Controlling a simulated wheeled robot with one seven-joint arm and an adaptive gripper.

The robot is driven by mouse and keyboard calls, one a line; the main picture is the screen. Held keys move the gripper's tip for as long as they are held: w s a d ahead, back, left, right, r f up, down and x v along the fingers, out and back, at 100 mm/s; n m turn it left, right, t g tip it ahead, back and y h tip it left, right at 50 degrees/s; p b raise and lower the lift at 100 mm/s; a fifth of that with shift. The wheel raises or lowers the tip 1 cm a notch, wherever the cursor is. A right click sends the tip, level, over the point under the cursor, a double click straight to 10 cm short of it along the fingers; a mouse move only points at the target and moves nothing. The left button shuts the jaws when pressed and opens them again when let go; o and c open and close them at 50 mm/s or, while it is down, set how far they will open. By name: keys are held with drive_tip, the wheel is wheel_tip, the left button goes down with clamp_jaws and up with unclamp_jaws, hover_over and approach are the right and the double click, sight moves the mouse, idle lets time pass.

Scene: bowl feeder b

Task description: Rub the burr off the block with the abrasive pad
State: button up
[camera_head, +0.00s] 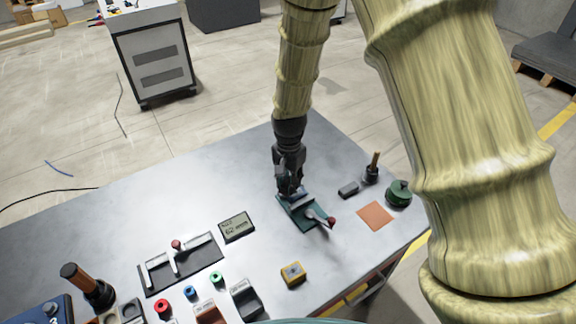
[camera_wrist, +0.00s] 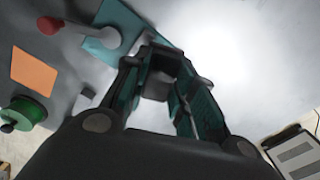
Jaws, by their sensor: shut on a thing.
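My gripper (camera_wrist: 172,100) points down over the table, its fingers shut on a small grey block (camera_wrist: 156,86). In the head view my gripper (camera_head: 288,190) is at the upper left end of a teal clamp fixture (camera_head: 308,222) with a red-knobbed lever. Whether the block touches the fixture is unclear, and no burr can be made out. A flat orange square (camera_head: 375,216) lies right of the fixture and also shows in the wrist view (camera_wrist: 34,72). A small dark block (camera_head: 348,190) lies behind it. I cannot tell which of these is the abrasive pad.
A green round object (camera_head: 399,193) and a brush-like tool in a dark holder (camera_head: 371,172) stand at the right edge. A display (camera_head: 236,227), a yellow block (camera_head: 293,274) and a dark tray (camera_head: 182,265) lie in front. The table's back left is clear.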

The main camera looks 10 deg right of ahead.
drive_tip(key=shift+r+p, duration=1.5)
drive_tip(key=shift+r, duration=0.9)
